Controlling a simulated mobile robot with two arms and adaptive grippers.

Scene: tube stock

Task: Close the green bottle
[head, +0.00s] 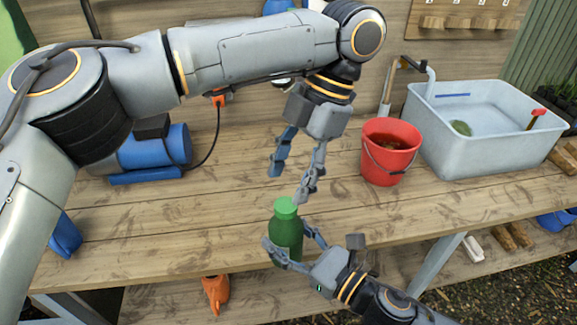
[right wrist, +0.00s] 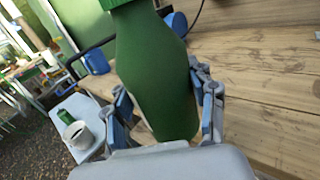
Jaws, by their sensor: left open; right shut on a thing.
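The green bottle (head: 290,236) is upright over the front part of the wooden workbench (head: 200,225). A lighter green cap (head: 286,206) sits on its top; I cannot tell if it is tight. My right gripper (head: 287,240) is shut around the bottle's body from the front right. The right wrist view shows the bottle (right wrist: 155,75) between the fingers, the cap (right wrist: 118,3) cut off at the top edge. My left gripper (head: 288,186) is open and empty, pointing down just above the cap, fingers apart from each other.
A red bucket (head: 388,152) and a large pale blue tub (head: 480,140) stand to the right on the bench. A blue machine (head: 155,150) with a cable is at the left. An orange object (head: 215,292) is below the bench's front edge. The bench's middle is clear.

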